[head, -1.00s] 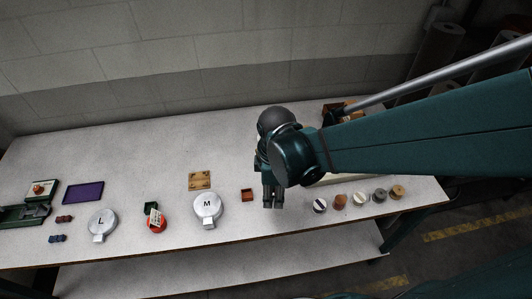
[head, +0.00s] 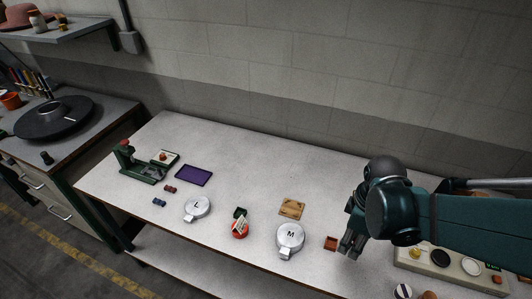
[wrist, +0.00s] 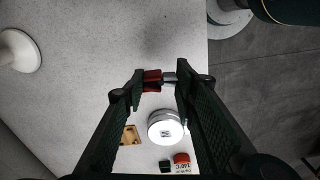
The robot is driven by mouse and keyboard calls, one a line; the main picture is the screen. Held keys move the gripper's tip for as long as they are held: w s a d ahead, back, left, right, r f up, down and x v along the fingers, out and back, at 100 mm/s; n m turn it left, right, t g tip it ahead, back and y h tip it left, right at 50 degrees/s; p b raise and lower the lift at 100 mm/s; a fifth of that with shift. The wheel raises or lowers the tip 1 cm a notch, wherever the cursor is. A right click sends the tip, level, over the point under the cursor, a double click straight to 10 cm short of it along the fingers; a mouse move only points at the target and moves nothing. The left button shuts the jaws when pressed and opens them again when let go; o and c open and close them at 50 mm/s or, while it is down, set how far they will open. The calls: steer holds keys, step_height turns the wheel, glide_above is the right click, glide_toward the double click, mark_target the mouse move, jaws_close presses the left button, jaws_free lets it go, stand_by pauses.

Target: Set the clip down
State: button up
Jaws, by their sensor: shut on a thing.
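My gripper (head: 350,246) is low over the table, just right of a small red-brown open box (head: 330,243) in the head view. In the wrist view, my gripper (wrist: 160,78) has its fingers apart, closed about a small grey piece (wrist: 169,77), which seems to be the clip. The red box (wrist: 152,80) shows next to it, partly behind the left fingertip. I cannot tell whether the grey piece touches the box or the table. The clip cannot be made out in the head view.
Left of the box are the round M press (head: 290,238), a wooden plate (head: 292,207), a red timer-like thing (head: 240,229) and the L press (head: 197,207). A purple tray (head: 193,175) lies farther left. A pale rack with knobs (head: 450,263) stands on the right.

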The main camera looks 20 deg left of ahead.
steer(key=w+a+r, duration=0.2)
steer(key=w+a, duration=0.8)
steer(key=a, duration=0.2)
steer(key=n+p, duration=0.2)
steer(key=p, duration=0.1)
glide_above(227, 182)
step_height(227, 182, down, 3)
steer(key=shift+w+a+r, duration=0.1)
steer(key=shift+r, duration=0.05)
steer(key=shift+f+b, duration=0.3)
steer(key=shift+f, duration=2.8)
steer(key=shift+f, duration=0.1)
steer(key=shift+f, duration=1.8)
